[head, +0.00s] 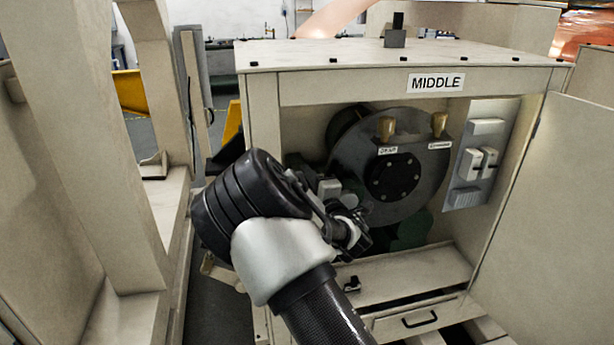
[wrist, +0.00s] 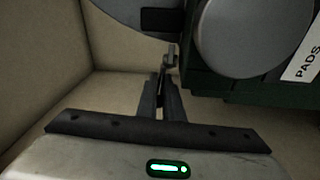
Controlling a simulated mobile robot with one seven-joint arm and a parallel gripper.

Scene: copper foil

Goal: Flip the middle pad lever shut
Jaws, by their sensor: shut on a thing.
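In the wrist view my gripper (wrist: 161,92) points into the cabinet, with its two narrow fingers close together. They are shut on a small grey metal piece (wrist: 170,57), which appears to be the pad lever; only its upper part shows. A dark green housing with a white PADS label (wrist: 304,61) and a large grey round part (wrist: 252,38) lie just to the right of the fingers. In the head view my arm reaches into the cabinet labelled MIDDLE (head: 436,82), left of a dark disc (head: 352,155). My fingertips and the lever cannot be made out there.
Two brass-coloured knobs (head: 386,128) stand above the disc's hub. A grey switch panel (head: 481,160) is on the right inner wall. The cabinet door (head: 556,190) stands open at right. A drawer (head: 420,318) is below. A beige post (head: 155,130) stands left of my arm.

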